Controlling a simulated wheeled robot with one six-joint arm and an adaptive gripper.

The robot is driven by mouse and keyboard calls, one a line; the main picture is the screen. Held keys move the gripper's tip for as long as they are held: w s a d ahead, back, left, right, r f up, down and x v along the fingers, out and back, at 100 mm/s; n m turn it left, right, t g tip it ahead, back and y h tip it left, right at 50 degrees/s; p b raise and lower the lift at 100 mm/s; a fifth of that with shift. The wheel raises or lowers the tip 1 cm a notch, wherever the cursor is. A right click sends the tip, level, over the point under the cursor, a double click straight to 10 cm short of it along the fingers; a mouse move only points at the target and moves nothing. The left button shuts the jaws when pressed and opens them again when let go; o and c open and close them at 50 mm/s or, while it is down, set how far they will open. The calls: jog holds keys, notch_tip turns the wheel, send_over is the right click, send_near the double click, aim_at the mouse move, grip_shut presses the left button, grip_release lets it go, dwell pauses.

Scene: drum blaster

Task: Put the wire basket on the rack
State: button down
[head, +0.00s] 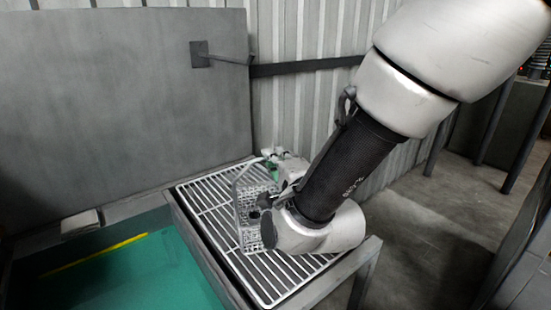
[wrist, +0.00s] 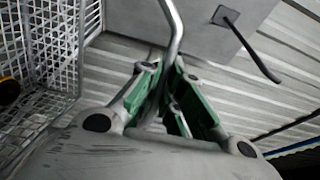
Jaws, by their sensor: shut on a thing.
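The wire basket (head: 247,212) is a grey mesh box with a bent wire handle, over the slatted metal rack (head: 209,205). My arm hides its right part. My gripper (head: 272,158) is at the top of the basket, shut on the handle. In the wrist view, the green-padded fingers (wrist: 168,88) close around the handle's wire (wrist: 173,25), and the basket's mesh (wrist: 55,42) is at the left. I cannot tell whether the basket's bottom touches the rack.
A green-floored basin (head: 125,275) with a yellow line lies left of the rack. A grey panel (head: 110,100) and a corrugated wall (head: 315,40) stand behind. A bracket with a rod (head: 220,57) juts out above the rack. Floor is open at the right.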

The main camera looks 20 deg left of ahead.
jog(key=shift+r, duration=0.1)
jog(key=c, duration=2)
grip_release()
jog(key=shift+f, duration=0.2)
jog(key=shift+c, duration=0.2)
jog(key=o, duration=0.4)
jog(key=shift+o, duration=0.2)
jog(key=shift+r, duration=0.1)
jog(key=shift+s+d+r, duration=0.1)
jog(key=shift+s, duration=0.05)
jog(key=v, duration=1.1)
jog(key=shift+s+d, duration=0.25)
